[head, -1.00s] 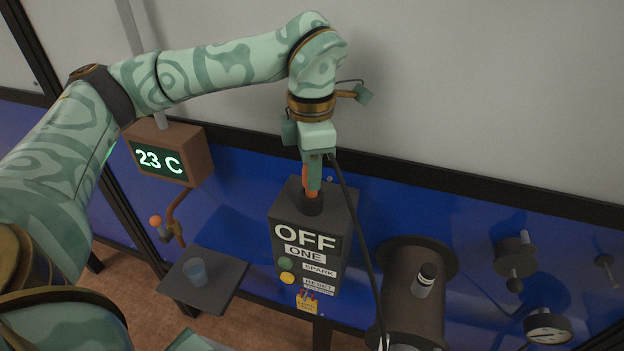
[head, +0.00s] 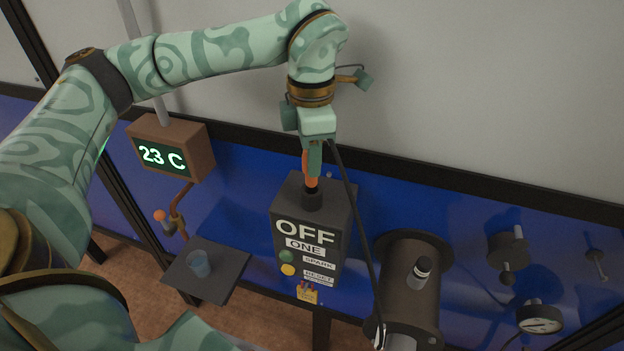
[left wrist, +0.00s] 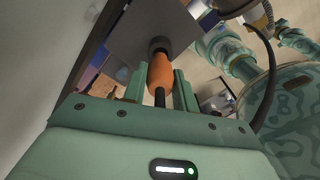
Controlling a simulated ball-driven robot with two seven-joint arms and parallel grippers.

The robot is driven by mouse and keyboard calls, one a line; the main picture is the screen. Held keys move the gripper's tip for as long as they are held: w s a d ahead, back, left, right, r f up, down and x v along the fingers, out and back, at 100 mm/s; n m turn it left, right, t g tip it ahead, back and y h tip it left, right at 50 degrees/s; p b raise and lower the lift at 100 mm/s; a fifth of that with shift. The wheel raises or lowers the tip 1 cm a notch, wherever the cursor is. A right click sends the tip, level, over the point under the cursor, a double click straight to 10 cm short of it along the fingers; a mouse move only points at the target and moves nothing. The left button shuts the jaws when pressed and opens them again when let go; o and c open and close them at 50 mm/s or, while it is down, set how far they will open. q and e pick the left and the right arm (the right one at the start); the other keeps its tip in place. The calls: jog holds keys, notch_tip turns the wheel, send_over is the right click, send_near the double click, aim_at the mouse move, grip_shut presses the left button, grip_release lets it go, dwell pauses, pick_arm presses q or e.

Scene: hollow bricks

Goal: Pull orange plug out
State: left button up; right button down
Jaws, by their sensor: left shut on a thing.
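The orange plug (head: 311,183) is upright at the dark round socket (head: 312,199) on top of the dark box (head: 345,205) marked OFF. My left gripper (head: 314,165) comes down from above and is shut on the plug. In the left wrist view the orange plug (left wrist: 160,75) sits between the fingers, with its far end at the dark collar (left wrist: 159,44). I cannot tell how deep the plug sits in the socket. A black cable (head: 354,205) runs from the gripper area down to the right. My right gripper is not in view.
A brown display (head: 185,140) reading 23 C and a grey tray (head: 228,277) with a blue cup (head: 199,263) stand left of the box. A dark cylinder (head: 405,300) stands to its right, with a gauge (head: 540,319) further right. The pale wall is behind.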

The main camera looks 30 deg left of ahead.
pick_arm(q)
jog(key=shift+r+p, duration=2.45)
jog(key=shift+r, duration=0.1)
jog(key=s+d+r, duration=0.2)
jog(key=s+d, duration=0.1)
jog(key=s, duration=0.2)
jog(key=shift+s+f, duration=0.1)
